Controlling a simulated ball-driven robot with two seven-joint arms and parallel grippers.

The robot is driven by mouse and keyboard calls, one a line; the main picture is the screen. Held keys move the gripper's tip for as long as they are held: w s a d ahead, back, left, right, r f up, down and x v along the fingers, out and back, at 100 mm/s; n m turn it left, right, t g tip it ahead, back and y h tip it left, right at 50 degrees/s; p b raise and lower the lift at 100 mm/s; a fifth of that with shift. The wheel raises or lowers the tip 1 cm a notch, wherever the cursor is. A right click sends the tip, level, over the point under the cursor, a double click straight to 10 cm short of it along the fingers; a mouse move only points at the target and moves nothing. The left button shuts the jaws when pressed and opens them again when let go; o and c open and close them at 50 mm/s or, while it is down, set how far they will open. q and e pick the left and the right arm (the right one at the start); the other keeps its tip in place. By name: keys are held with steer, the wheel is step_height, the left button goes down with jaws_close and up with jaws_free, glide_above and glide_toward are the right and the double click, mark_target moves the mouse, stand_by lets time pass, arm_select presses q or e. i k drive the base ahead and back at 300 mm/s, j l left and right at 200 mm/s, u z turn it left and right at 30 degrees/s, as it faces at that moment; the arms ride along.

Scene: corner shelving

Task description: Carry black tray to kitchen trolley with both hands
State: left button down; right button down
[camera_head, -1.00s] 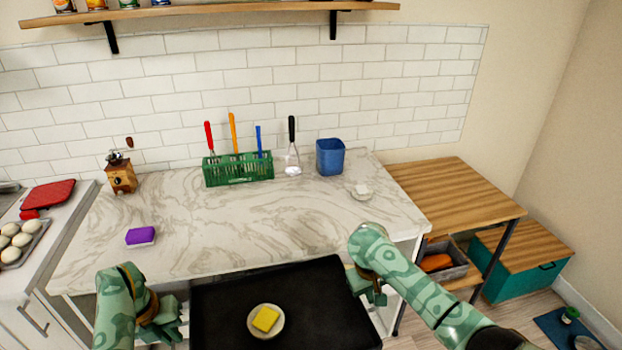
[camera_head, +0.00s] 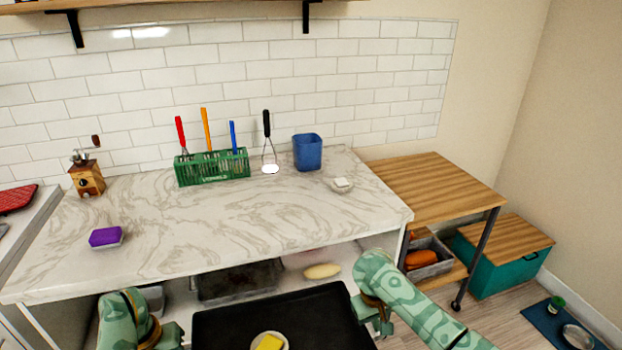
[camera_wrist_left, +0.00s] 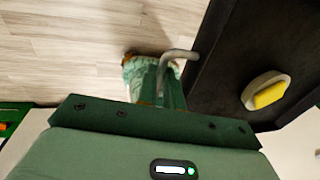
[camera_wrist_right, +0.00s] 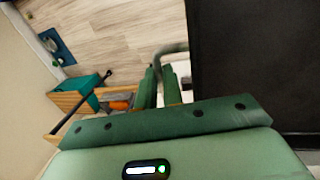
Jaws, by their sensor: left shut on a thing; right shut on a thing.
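The black tray (camera_head: 310,315) is held in front of me at the bottom of the head view, its far edge close to the counter front. A small pale dish (camera_head: 285,337) with a yellow block (camera_head: 270,342) lies on it; both also show in the left wrist view (camera_wrist_left: 270,96). My left gripper (camera_head: 176,334) is shut on the tray's left handle (camera_wrist_left: 178,55). My right gripper (camera_head: 383,322) is shut on the tray's right handle (camera_wrist_right: 172,50). The kitchen trolley (camera_head: 430,185), with a wooden top, stands right of the counter. The visible part of its top is bare.
The marble counter (camera_head: 240,225) holds a purple sponge (camera_head: 105,237), grinder (camera_head: 87,178), green utensil rack (camera_head: 212,167), blue container (camera_head: 307,152) and small dish (camera_head: 341,185). A grey bin (camera_head: 428,258) sits on the trolley's lower shelf. A teal chest (camera_head: 505,262) stands beyond. Floor at right is partly clear.

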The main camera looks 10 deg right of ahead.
mark_target(433, 184)
steer(key=i+l+z, duration=0.1)
steer(key=z, duration=1.25)
steer(key=i+z, duration=0.45)
steer(key=i, duration=0.25)
steer(key=i+j+z, duration=0.1)
steer(key=i+z, duration=0.35)
steer(key=i, duration=0.3)
steer(key=i+l, duration=0.1)
steer(key=i, duration=0.8)
steer(key=i+u, duration=0.2)
steer(key=u, duration=0.25)
steer(key=i+u, duration=0.25)
steer(key=u, duration=0.2)
steer(key=i+u, duration=0.2)
steer(key=u, duration=0.25)
steer(key=i+u, duration=0.25)
steer(key=u, duration=0.2)
steer(key=i+u, duration=0.3)
steer(key=u, duration=0.2)
